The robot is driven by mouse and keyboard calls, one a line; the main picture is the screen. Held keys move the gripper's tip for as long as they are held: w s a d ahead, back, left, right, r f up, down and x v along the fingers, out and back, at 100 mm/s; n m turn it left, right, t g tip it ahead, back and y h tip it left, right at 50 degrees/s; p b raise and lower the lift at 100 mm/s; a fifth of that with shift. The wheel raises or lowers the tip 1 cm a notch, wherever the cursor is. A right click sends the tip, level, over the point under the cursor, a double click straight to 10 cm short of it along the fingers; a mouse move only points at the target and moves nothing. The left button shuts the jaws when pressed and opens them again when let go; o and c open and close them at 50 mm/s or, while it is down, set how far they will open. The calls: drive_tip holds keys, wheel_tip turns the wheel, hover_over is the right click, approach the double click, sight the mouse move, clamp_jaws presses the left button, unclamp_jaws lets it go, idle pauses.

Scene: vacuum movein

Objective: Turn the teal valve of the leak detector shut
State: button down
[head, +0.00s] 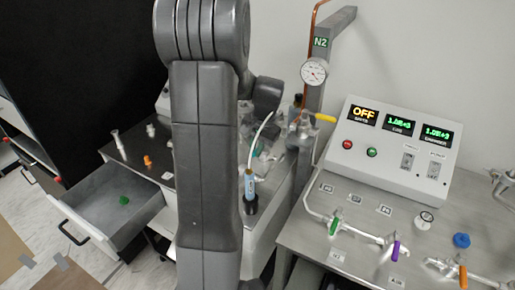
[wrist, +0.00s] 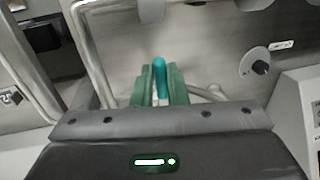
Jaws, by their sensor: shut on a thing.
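The teal valve handle (wrist: 160,66) stands up between the green fingers of my gripper (wrist: 161,82) in the wrist view. My gripper is shut on it, one finger on each side. The handle's base is hidden by the fingers and my gripper's body. Behind it is a grey metal surface (wrist: 205,50), with metal tubing beside the fingers.
A black knob (wrist: 260,68) on a round plate is right of my gripper. The head view shows a control box (head: 390,150) reading OFF, green (head: 335,226) and purple (head: 396,250) valve handles on the right bench, and an open drawer (head: 110,205) at left.

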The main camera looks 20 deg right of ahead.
drive_tip(key=c, duration=1.4)
unclamp_jaws()
drive_tip(key=shift+c, duration=0.2)
wheel_tip(320, 180, up, 14)
drive_tip(key=s+d, duration=0.1)
drive_tip(key=s, duration=0.1)
drive_tip(key=shift+d+f+b, duration=0.2)
drive_tip(key=shift+d+b, duration=0.2)
drive_tip(key=shift+b, duration=0.05)
drive_tip(key=f, duration=0.4)
drive_tip(key=w+a+f, duration=0.1)
drive_tip(key=f, duration=0.4)
drive_tip(key=w+f+p, duration=0.1)
drive_tip(key=f, duration=0.3)
drive_tip(key=shift+a+f, duration=0.4)
drive_tip(key=shift+s+d+r+n, duration=0.1)
drive_tip(key=shift+s+d+n, duration=0.05)
drive_tip(key=shift+n, duration=0.15)
